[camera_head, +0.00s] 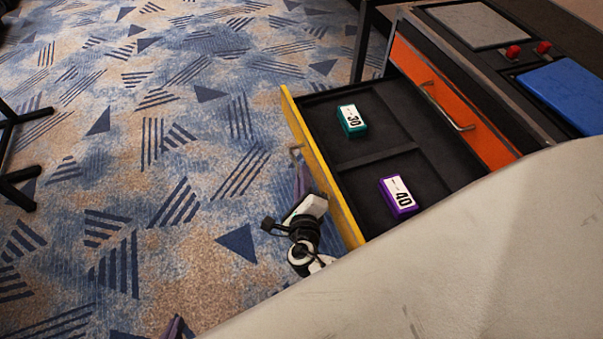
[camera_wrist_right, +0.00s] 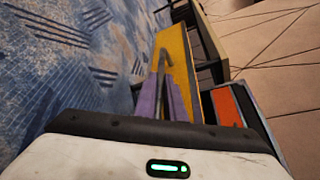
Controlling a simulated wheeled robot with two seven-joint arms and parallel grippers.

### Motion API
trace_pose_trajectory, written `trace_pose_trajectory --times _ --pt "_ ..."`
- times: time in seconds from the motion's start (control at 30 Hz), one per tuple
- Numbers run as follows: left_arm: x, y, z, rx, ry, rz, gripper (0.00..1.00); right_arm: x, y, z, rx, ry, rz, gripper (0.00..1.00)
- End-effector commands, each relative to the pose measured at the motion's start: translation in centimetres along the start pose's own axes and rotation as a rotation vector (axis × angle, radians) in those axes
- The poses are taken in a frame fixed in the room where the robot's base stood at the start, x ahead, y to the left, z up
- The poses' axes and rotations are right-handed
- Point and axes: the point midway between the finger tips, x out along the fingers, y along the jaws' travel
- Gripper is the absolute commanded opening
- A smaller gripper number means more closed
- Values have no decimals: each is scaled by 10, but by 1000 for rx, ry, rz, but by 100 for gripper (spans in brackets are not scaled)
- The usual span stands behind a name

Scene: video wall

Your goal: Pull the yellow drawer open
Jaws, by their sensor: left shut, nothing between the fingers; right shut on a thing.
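The yellow drawer (camera_head: 345,215) stands pulled out from the dark cabinet, with its black inside showing. Its metal handle (camera_head: 295,150) is on the yellow front; the handle also shows in the right wrist view (camera_wrist_right: 163,62). My right gripper (camera_head: 302,172) is at the drawer front, its purple fingers shut on the handle; the fingers also show in the right wrist view (camera_wrist_right: 160,88). My left gripper (camera_head: 176,322) shows only as purple fingertips at the bottom edge, shut and empty, over the carpet and apart from the drawer.
A teal box marked 30 (camera_head: 352,122) and a purple box marked 40 (camera_head: 398,197) lie in the drawer's compartments. An orange drawer (camera_head: 440,95) is shut beside it. Red knobs (camera_head: 513,51) and a blue panel (camera_head: 565,95) are on top.

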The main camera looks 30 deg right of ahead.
Motion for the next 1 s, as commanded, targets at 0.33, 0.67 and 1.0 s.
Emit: trace_pose_trajectory --times 0.33,0.67,1.0 --pt "0 0 0 0 -1 0 0 -1 2 1 -1 0 2 13" --pt "0 0 1 0 -1 0 0 0 1 0 0 1 1 28" --pt "-17 1 -12 8 -14 -4 0 -10 -37 24 2 -1 -2 28"
